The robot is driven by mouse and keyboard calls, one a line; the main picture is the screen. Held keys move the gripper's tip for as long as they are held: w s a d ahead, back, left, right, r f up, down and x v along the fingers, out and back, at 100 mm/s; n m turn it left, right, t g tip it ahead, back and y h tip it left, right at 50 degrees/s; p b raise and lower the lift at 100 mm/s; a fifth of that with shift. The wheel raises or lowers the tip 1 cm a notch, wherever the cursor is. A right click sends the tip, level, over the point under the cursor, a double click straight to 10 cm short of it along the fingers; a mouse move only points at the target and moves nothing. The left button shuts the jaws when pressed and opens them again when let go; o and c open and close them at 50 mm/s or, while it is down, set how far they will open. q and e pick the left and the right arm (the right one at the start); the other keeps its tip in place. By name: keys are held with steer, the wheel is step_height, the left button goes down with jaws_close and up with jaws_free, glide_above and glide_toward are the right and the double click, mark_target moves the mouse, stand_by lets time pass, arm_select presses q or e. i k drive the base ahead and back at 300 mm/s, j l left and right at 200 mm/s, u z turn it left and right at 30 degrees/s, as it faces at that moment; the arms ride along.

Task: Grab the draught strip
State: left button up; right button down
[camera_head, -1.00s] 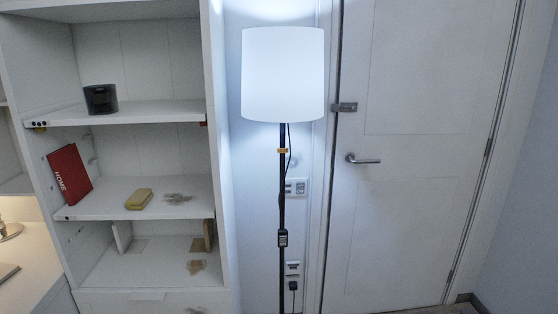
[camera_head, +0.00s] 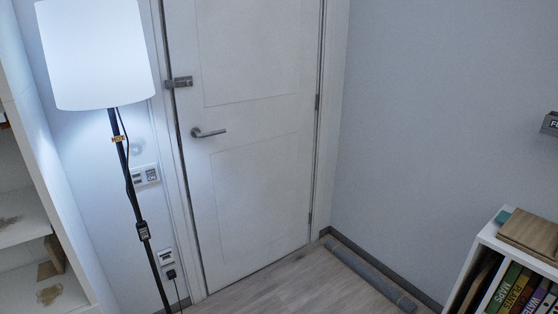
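A long grey roll-shaped strip (camera_head: 372,275), which looks like the draught strip, lies on the floor along the foot of the right wall. One end is near the door's lower right corner and it runs toward the lower right. Neither of my grippers shows in the head view.
A white door (camera_head: 250,140) with a lever handle is shut. A lit floor lamp (camera_head: 98,55) stands at the left beside a white shelf (camera_head: 28,245). A low white bookcase (camera_head: 487,240) with books stands at the lower right. Bare wooden floor (camera_head: 280,287) lies before the door.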

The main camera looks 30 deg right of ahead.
mark_target(409, 306)
steer(key=z, duration=1.75)
steer(key=i+j+z, duration=0.15)
steer(key=i+j, duration=0.1)
steer(key=i, duration=0.05)
